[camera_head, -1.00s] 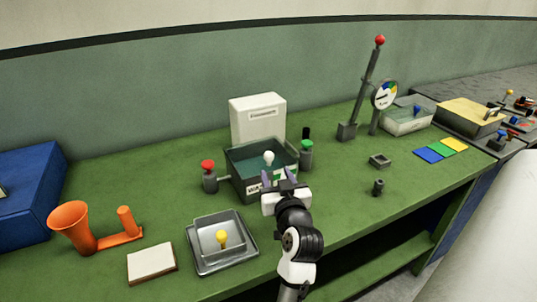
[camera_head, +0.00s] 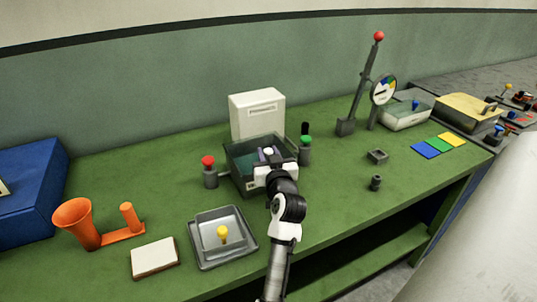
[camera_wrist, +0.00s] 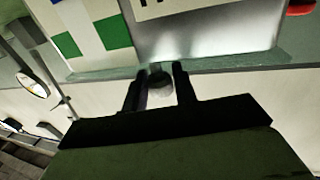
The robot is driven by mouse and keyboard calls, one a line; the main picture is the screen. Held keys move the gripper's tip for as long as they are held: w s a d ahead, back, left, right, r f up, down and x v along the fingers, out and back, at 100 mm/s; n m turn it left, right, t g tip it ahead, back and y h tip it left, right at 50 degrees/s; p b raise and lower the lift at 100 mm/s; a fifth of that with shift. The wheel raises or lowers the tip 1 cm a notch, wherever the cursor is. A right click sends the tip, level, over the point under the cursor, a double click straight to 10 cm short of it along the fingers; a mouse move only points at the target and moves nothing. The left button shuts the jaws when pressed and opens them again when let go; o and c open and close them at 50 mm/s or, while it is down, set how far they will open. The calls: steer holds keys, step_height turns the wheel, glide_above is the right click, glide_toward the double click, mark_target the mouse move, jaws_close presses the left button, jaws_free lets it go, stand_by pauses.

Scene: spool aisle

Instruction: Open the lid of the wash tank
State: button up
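The wash tank (camera_head: 240,182) is a dark grey box with a teal see-through lid (camera_head: 237,152), which looks closed, in the middle of the green bench. A white knob (camera_head: 268,151) stands on the lid. My gripper (camera_head: 266,160) is over the tank at the knob and covers part of the front and its label. In the wrist view my gripper (camera_wrist: 160,70) has two dark fingers spread apart, with a small rounded knob (camera_wrist: 160,86) between them. Small gaps seem to show beside the knob; contact is not clear.
A red-knobbed post (camera_head: 209,170) stands left of the tank and a green-knobbed post (camera_head: 305,150) right of it. A white box (camera_head: 257,108) is behind. A grey tray (camera_head: 222,252) with a yellow knob sits in front left.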

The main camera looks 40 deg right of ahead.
jaws_close()
steer(key=shift+r, duration=0.1)
